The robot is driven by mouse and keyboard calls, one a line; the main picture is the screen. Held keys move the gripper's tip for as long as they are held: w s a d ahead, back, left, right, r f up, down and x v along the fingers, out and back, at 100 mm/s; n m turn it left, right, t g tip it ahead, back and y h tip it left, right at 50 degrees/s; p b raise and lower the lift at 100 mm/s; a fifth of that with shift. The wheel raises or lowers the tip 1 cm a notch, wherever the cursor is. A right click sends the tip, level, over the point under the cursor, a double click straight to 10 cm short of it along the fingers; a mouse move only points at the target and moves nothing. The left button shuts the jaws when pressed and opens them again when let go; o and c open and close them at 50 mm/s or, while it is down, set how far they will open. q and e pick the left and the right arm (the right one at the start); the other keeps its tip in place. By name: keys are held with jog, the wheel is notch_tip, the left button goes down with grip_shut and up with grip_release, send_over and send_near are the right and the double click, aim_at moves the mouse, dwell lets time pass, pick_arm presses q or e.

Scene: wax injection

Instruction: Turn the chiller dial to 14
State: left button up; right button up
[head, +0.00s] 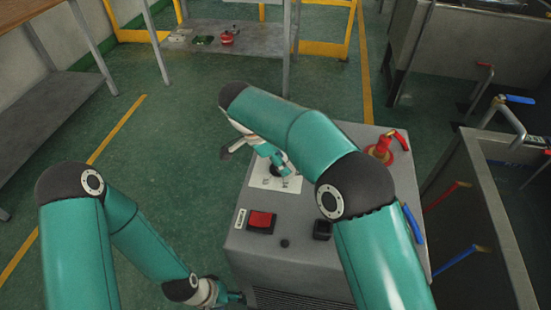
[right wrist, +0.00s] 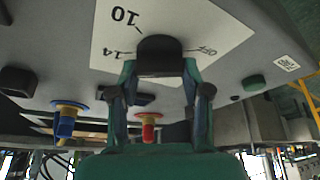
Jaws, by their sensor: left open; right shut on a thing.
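The chiller (head: 300,258) is a grey box at the centre right of the head view. On its top is a white dial plate (head: 288,185), partly hidden by my right arm. In the right wrist view the plate (right wrist: 105,45) shows the marks 10, 14 and OFF around a black dial (right wrist: 160,48). My right gripper (right wrist: 160,73) is shut on the dial, with one finger on each side. I cannot tell where the dial's pointer stands. In the head view my right gripper (head: 272,164) is over the plate. My left gripper (head: 238,297) is open and empty, low beside the chiller's left side.
A red rocker switch (head: 261,220) and a black block (head: 322,229) sit on the chiller's near top. Tanks with blue and red valve handles (head: 520,99) stand at the right.

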jog(key=o, duration=1.2)
jog(key=shift+w+a+r, duration=0.1)
jog(key=shift+a, duration=0.25)
jog(key=shift+c, duration=0.2)
jog(key=shift+d, duration=0.15)
jog(key=v, duration=0.7)
jog(key=shift+r, duration=0.2)
